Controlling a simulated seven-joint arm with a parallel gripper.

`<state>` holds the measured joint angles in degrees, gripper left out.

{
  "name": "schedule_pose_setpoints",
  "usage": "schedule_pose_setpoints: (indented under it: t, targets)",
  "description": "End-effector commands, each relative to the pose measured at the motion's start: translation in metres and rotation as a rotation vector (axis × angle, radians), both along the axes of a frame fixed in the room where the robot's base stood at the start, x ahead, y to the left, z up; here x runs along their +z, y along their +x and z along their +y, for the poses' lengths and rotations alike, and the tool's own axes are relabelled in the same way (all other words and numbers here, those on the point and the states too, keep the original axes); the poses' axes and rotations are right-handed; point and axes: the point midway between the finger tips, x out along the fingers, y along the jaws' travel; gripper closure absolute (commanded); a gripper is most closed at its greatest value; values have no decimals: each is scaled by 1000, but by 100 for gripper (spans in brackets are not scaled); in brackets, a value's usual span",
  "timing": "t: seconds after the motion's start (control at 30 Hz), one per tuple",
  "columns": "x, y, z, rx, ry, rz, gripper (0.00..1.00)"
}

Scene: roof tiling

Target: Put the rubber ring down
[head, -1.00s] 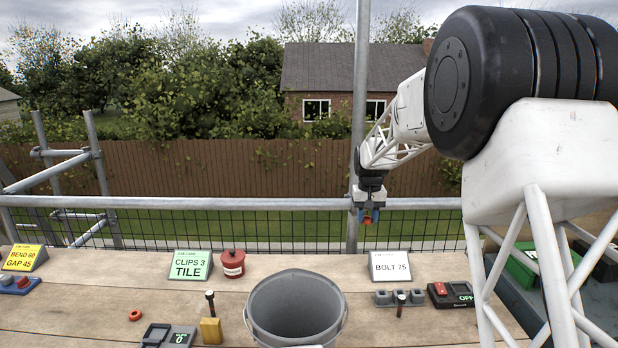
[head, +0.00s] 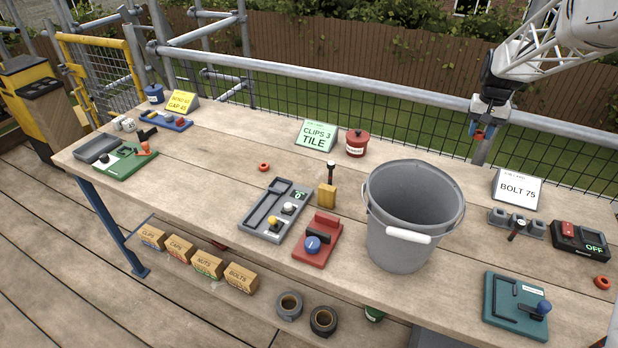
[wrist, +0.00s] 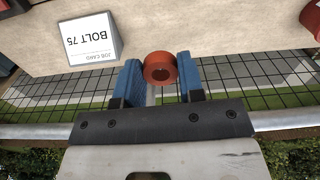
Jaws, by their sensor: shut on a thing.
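My gripper (wrist: 159,82) is shut on an orange-red rubber ring (wrist: 158,57), which sits between the blue finger pads at their tips in the wrist view. In the head view my gripper (head: 478,131) hangs in the air near the guard rail, above and behind the bench's far edge, with a little of the ring's red showing. Two similar rings lie on the bench: one (head: 264,164) left of the middle, and one (head: 602,279) at the right edge.
The wooden bench (head: 225,160) carries a grey bucket (head: 395,245), a red tin (head: 357,145), a BOLT 75 card (head: 517,190), a CLIPS 3 TILE card (head: 317,135), and a teal fixture (head: 510,310). A metal rail (head: 390,87) runs behind. Bare wood lies left of the middle.

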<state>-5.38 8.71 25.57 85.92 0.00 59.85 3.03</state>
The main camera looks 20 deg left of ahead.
Motion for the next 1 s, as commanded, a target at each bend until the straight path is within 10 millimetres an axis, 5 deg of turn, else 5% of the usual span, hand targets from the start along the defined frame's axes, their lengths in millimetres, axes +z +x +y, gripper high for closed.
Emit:
schedule_pose_setpoints:
  t: [0.4,1.0]
  targets:
    - [-38,-33,119,65,0,1,90]
    - [-91,-109,269,152,-1,1,90]
